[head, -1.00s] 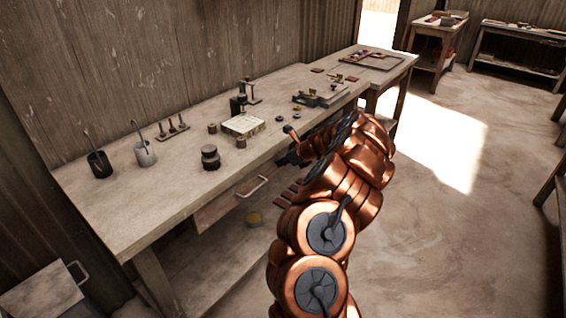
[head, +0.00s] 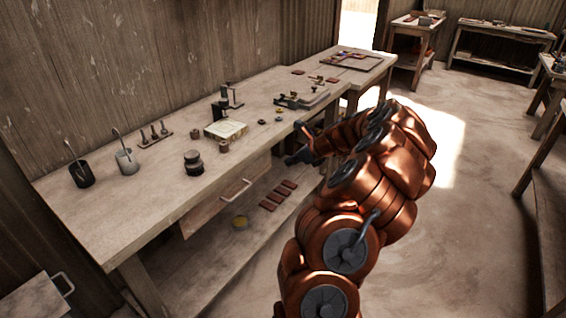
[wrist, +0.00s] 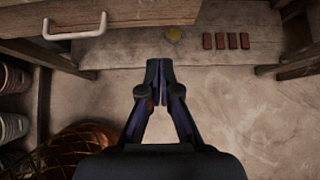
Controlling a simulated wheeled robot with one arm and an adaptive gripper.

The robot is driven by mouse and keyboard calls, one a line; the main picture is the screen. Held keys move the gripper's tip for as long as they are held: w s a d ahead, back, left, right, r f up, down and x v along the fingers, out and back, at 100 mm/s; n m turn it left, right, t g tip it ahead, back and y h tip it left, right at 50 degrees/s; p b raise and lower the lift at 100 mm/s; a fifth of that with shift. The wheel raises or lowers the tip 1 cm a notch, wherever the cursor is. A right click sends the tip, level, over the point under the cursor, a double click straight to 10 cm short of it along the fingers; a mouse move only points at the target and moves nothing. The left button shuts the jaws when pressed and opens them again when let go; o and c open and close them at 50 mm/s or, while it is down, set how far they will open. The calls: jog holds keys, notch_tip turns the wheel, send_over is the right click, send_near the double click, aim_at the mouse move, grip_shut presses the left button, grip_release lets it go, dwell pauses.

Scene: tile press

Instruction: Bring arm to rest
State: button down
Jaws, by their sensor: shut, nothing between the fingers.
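My copper-coloured arm reaches up from the bottom of the head view, folded in front of the workbench. My gripper (head: 296,146) is beside the bench's front edge, partly hidden by my own arm. In the wrist view my gripper (wrist: 159,68) has its fingertips together with nothing between them. It hangs over bare floor, in front of the lower shelf. It touches nothing that I can see.
The workbench (head: 105,206) carries pots, a small press and jars. Its drawer (head: 225,200) stands out, with a handle (wrist: 75,33). Reddish tiles (wrist: 226,41) and a yellow round thing (wrist: 173,34) lie on the lower shelf. Open floor (head: 450,240) is at right.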

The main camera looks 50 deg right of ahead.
jog(key=shift+s+r, duration=0.1)
jog(key=shift+s, duration=0.05)
jog(key=w+a+r+n+g+y, duration=0.1)
jog(key=a+r+n, duration=0.15)
jog(key=a, duration=0.35)
jog(key=w+a+r+n+y+p, duration=0.1)
jog(key=w+a+r+n, duration=0.15)
jog(key=a, duration=0.35)
jog(key=w+a+r+n+g+y, duration=0.1)
jog(key=a+r+n, duration=0.15)
jog(key=a, duration=0.25)
jog(key=s+a+r+n+g+y+p, duration=0.1)
jog(key=s+a+r+n+g, duration=0.15)
jog(key=a+n, duration=0.45)
jog(key=s+a+r+n+g, duration=0.1)
jog(key=s+a+r+n, duration=0.15)
jog(key=a, duration=0.85)
jog(key=s+a+n+g+h+p, duration=0.2)
jog(key=s+a+n+g, duration=0.2)
jog(key=s+a+n, duration=0.8)
jog(key=s+d+n+g+h, duration=0.1)
jog(key=s+n, duration=0.1)
jog(key=s, duration=0.7)
jog(key=s+d+n+g+h+p, duration=0.1)
jog(key=s+n+h, duration=0.1)
jog(key=s, duration=0.7)
jog(key=shift+d+n, duration=0.3)
jog(key=shift+n, duration=0.3)
